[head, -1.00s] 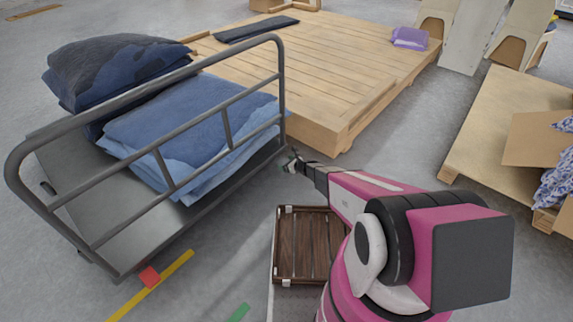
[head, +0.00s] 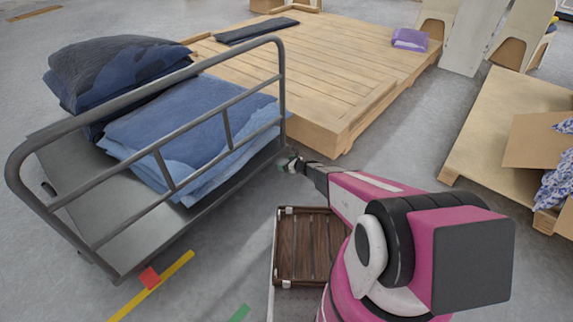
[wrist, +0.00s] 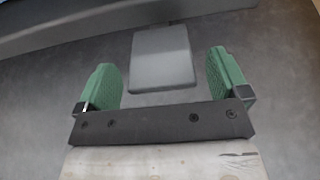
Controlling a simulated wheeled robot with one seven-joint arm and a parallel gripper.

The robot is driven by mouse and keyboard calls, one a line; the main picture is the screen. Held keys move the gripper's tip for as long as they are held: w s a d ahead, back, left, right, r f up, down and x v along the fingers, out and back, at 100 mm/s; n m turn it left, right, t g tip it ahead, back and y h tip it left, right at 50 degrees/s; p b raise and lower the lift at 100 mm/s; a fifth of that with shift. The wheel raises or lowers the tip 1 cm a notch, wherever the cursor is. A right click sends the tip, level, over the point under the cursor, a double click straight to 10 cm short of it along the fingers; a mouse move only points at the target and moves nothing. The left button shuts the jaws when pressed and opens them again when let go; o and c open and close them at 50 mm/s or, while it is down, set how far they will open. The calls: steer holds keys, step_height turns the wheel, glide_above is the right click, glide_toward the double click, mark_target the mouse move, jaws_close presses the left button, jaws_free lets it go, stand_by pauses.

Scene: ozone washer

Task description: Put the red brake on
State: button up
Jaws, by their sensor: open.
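A small red pedal (head: 149,277), which looks like the red brake, shows at the near lower edge of the grey cart (head: 130,225) in the head view. My gripper (head: 288,164) is at the cart's right end, low by the corner post, well apart from the red pedal. In the wrist view my gripper (wrist: 165,82) is open, with green finger pads on both sides. A flat dark grey pad (wrist: 162,57) lies between and beyond the fingers, near the cart's dark edge (wrist: 90,12). No red shows in the wrist view. I cannot tell whether anything touches.
Blue folded cloth (head: 190,135) and dark pillows (head: 115,70) lie on the cart. A wooden platform (head: 330,75) stands behind my gripper. A wooden pallet (head: 515,115) is at the right. Yellow tape (head: 180,264) marks the floor by the red pedal.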

steer(key=shift+d, duration=0.1)
steer(key=v, duration=1)
steer(key=shift+s+d+r, duration=0.2)
steer(key=shift+s+r, duration=0.05)
